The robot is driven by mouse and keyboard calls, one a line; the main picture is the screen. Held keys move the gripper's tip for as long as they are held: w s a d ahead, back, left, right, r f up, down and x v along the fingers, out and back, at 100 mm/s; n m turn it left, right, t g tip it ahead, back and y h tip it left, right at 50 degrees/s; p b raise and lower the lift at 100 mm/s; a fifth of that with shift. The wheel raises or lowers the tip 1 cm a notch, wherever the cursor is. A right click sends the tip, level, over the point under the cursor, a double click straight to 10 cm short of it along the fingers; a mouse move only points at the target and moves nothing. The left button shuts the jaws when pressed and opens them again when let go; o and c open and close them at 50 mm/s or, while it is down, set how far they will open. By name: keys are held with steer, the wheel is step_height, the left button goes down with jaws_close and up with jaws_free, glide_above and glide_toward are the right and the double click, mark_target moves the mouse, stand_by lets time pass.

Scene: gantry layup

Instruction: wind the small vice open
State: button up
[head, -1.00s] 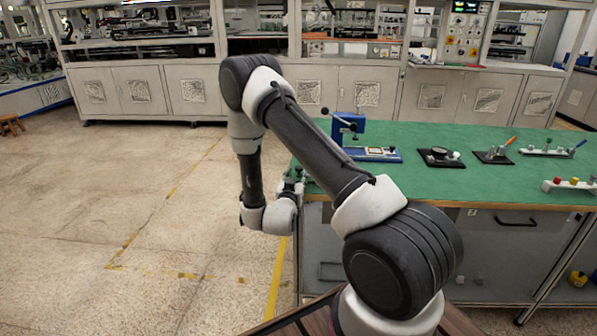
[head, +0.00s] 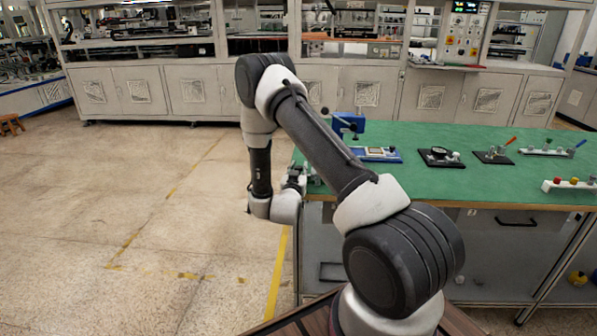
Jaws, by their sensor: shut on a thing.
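The small vice (head: 313,177) is a small grey piece at the left front corner of the green bench. It is mostly hidden by my arm and gripper. My gripper (head: 296,180) is at the bench's left edge, right against the vice, and points toward it. It is shut on what I take to be the vice's handle. The fingers and the handle are too small and covered to make out separately. I cannot see how wide the vice's jaws stand.
Open floor (head: 150,200) lies to the left.

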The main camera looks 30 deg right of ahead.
steer(key=shift+n+t+y, duration=0.5)
steer(key=shift+n+y, duration=0.1)
steer(key=shift+y, duration=0.2)
steer(key=o, duration=0.7)
steer(key=shift+o, duration=0.2)
steer(key=v, duration=1.2)
